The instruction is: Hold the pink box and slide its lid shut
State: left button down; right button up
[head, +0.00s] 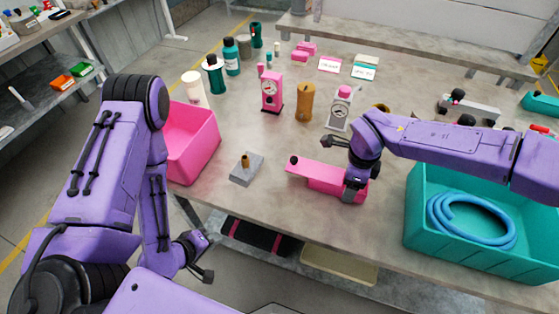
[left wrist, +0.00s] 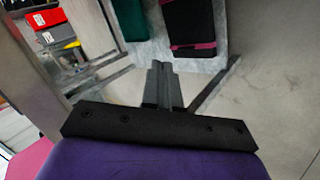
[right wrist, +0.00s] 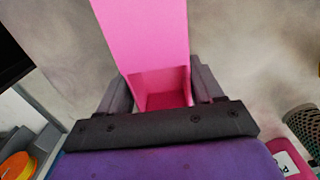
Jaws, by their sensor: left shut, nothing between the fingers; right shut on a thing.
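The pink box (head: 325,178) lies on the table near its front edge. Its pink lid (head: 299,166) sticks out to the left and carries a black knob (head: 293,160). In the right wrist view the open hollow of the box (right wrist: 165,88) shows between the fingers, and the lid (right wrist: 145,35) stretches away from it. My right gripper (head: 355,188) is shut on the right end of the box, with a finger on each side. My left gripper (head: 207,274) is shut and empty, below and in front of the table edge, apart from the box.
A grey block with a brass peg (head: 246,169) sits left of the box. A pink bin (head: 194,145) stands further left, and a teal crate with a blue hose (head: 470,220) stands right. A lower shelf (head: 340,265) lies under the table.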

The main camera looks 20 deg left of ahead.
pick_arm(q)
notch_tip(320, 180, up, 12)
jog(key=d+n+t+h, duration=0.2)
jog(key=n+t+h, duration=0.3)
jog(key=n+h, duration=0.15)
jog(key=w+r+m, duration=0.2)
jog(key=w, duration=0.1)
jog(key=w+r+m+h, duration=0.1)
jog(key=w+r+m, duration=0.2)
jog(key=w, duration=0.1)
jog(key=w+r+m, duration=0.2)
jog(key=w+m, duration=0.1)
jog(key=w, duration=0.1)
jog(key=shift+d+r+m+t+h, duration=0.15)
jog(key=shift+d+m+t+h, duration=0.1)
jog(key=shift+d+t, duration=0.05)
pick_arm(e)
jog(key=shift+d, duration=0.1)
pick_arm(q)
jog(key=x, duration=0.9)
jog(key=d, duration=0.2)
jog(key=w+d, duration=0.1)
jog(key=shift+d+f, duration=0.25)
jog(key=shift+d, duration=0.05)
jog(key=shift+w+d, duration=0.1)
jog(key=shift+d, duration=0.35)
